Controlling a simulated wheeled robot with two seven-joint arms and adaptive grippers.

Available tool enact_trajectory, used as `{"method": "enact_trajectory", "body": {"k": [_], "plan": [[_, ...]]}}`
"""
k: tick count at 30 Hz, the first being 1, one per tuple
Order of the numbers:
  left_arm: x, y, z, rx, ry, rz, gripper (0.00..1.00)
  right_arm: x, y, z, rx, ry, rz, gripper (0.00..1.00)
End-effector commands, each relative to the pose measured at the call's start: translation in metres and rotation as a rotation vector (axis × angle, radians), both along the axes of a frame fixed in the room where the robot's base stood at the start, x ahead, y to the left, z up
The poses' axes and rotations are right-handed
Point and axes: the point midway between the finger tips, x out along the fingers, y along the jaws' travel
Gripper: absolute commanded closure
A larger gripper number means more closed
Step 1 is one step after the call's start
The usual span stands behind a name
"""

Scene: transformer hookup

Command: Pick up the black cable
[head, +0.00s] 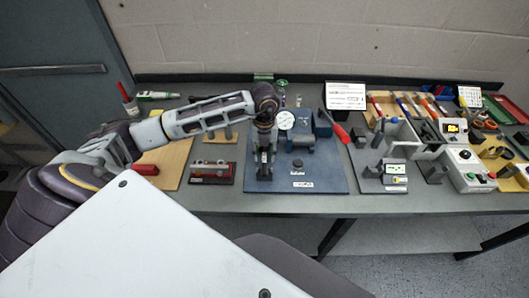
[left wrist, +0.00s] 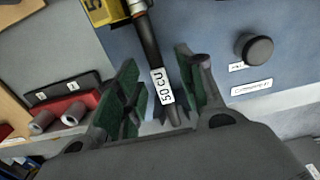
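The black cable (left wrist: 146,43) with a white "50 CU" label shows in the left wrist view. It runs down from a yellow part at the top and passes between the green-padded fingers of my left gripper (left wrist: 157,60). The fingers are open, with a visible gap on each side of the cable near the tips. In the head view my left gripper (head: 265,160) points down over the left part of the blue board (head: 318,184). It covers the cable there, so I cannot make the cable out. My right gripper is not in view.
A black knob (left wrist: 254,49) stands on the blue board right of the gripper. A red block with two grey cylinders (left wrist: 66,111) lies to the left. A round gauge (head: 286,120) stands close behind the gripper.

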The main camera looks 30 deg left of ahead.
Motion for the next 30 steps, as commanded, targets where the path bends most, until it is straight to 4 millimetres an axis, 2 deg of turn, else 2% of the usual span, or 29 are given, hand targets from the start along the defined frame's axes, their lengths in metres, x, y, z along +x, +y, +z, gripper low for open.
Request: {"method": "enact_trajectory", "body": {"k": [7, 16, 30], "plan": [[0.0000, 0.0001, 0.0002, 0.000, 0.000, 0.000, 0.63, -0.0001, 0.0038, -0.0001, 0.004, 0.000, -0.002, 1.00], [0.0001, 0.0003, 0.0002, 0.000, 0.000, 0.000, 1.00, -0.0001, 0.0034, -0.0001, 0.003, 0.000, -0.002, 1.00], [0.0004, 0.0003, 0.0022, 0.001, -0.001, 0.000, 1.00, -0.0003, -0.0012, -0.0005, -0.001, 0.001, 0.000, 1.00]]}}
